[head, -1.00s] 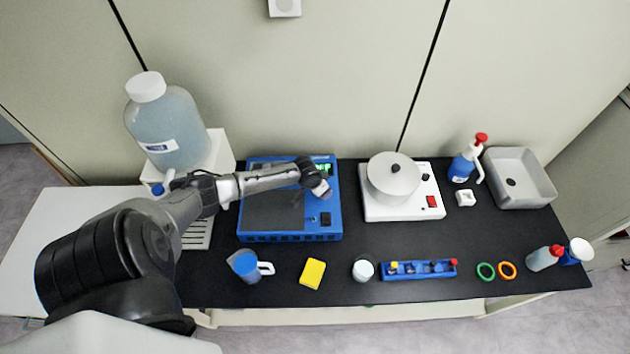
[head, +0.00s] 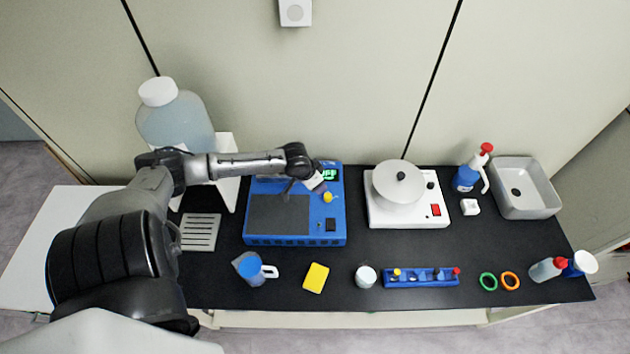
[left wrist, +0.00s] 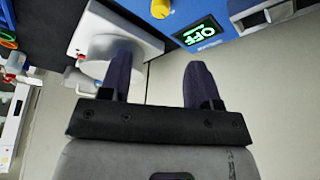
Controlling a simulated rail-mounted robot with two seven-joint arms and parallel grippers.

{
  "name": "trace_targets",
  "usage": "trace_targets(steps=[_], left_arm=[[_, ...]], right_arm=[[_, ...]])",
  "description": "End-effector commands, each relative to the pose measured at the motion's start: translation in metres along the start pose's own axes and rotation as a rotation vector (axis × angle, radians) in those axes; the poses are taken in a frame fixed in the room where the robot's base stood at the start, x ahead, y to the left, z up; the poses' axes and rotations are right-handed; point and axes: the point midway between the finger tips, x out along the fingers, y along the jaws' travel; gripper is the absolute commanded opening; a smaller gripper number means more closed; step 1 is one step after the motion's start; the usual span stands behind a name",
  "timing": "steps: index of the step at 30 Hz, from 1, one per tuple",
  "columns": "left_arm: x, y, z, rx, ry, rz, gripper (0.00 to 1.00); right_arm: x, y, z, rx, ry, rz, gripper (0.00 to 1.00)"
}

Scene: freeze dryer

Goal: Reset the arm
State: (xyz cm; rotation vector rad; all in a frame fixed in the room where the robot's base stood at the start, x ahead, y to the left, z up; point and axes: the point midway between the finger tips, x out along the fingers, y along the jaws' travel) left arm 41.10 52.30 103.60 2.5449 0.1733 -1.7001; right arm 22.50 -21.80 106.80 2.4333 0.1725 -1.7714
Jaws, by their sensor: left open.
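My left arm comes in from the left in the head view and reaches over the blue freeze dryer (head: 295,240). My left gripper (head: 306,190) is above the right part of the dryer, near its yellow knob (head: 328,197) and lit green display (head: 328,175). In the left wrist view the two dark fingers of the left gripper (left wrist: 158,80) stand apart with nothing between them. The dryer's display (left wrist: 199,33) there reads OFF, upside down, beside the yellow knob (left wrist: 160,8). My right gripper is not seen.
A white device with a round lid (head: 398,184) stands right of the dryer. A large bottle (head: 176,122) stands at the left. Along the front are a blue-lidded jug (head: 250,268), yellow sponge (head: 316,278), white-lidded jar (head: 365,276) and blue rack (head: 420,279). A grey basin (head: 527,190) is at right.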

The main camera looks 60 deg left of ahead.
Motion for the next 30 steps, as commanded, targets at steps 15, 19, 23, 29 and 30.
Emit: trace_targets(steps=[15, 19, 23, 29, 30], left_arm=[[0.0, 0.0, 0.0, 0.0, 0.0, 0.0, 0.57], [0.0, 0.0, 0.0, 0.007, 0.0, 0.0, 0.57], [0.0, -0.004, 0.007, 0.079, -0.043, -0.021, 0.57], [-0.023, -0.008, 0.009, 0.368, -0.124, -0.201, 0.57], [-0.032, -0.004, 0.006, 0.431, -0.122, -0.239, 0.57]], right_arm=[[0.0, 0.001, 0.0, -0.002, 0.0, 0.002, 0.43], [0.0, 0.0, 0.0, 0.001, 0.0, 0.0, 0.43], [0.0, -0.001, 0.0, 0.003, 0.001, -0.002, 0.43], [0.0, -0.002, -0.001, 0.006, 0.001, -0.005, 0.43], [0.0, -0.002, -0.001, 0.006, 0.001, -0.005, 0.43]])
